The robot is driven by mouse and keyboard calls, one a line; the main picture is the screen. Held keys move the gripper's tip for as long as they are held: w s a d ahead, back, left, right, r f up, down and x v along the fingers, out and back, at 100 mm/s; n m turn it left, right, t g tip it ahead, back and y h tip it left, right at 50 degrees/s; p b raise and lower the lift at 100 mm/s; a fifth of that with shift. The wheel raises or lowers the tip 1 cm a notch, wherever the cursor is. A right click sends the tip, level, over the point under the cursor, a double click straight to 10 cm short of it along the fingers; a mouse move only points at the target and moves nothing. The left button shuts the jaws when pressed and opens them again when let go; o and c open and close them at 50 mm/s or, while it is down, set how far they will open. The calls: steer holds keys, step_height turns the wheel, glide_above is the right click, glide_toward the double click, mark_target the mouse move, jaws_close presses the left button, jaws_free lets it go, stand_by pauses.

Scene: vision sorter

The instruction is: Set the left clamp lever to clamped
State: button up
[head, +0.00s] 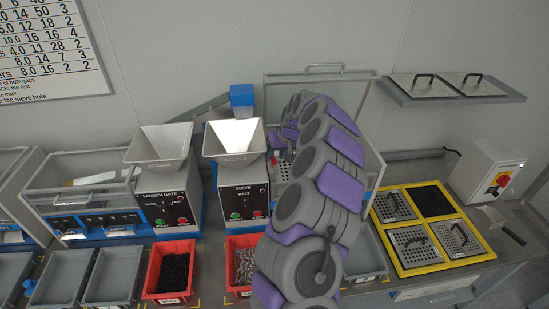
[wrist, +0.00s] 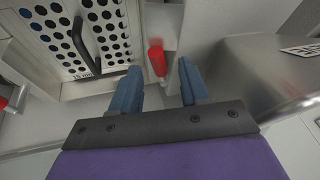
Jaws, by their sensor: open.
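In the wrist view, my gripper (wrist: 158,80) is open, with its two blue fingers apart and nothing held. A red-handled lever (wrist: 157,58) shows just beyond the gap between the fingertips, beside a perforated plate. I cannot tell whether it touches either finger. A second red handle (wrist: 16,98) is partly visible at the left edge, on the plate's other side. The frames do not make clear whether either lever is clamped. The perforated plate (wrist: 117,46) has a dark bar handle. In the head view, my arm hides most of the clear-fronted enclosure (head: 375,100) and my gripper.
A smooth grey metal surface (wrist: 260,85) lies close to the right finger. In the head view, the sieve machine (head: 238,188) stands left of my arm. Red bins (head: 170,272) stand in front of the machines. A yellow rack (head: 432,270) of plates lies to the right.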

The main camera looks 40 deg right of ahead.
steer(key=shift+d+x, duration=0.25)
steer(key=shift+x, duration=0.95)
steer(key=shift+c, duration=0.3)
steer(key=shift+a+r, duration=0.1)
jaws_close()
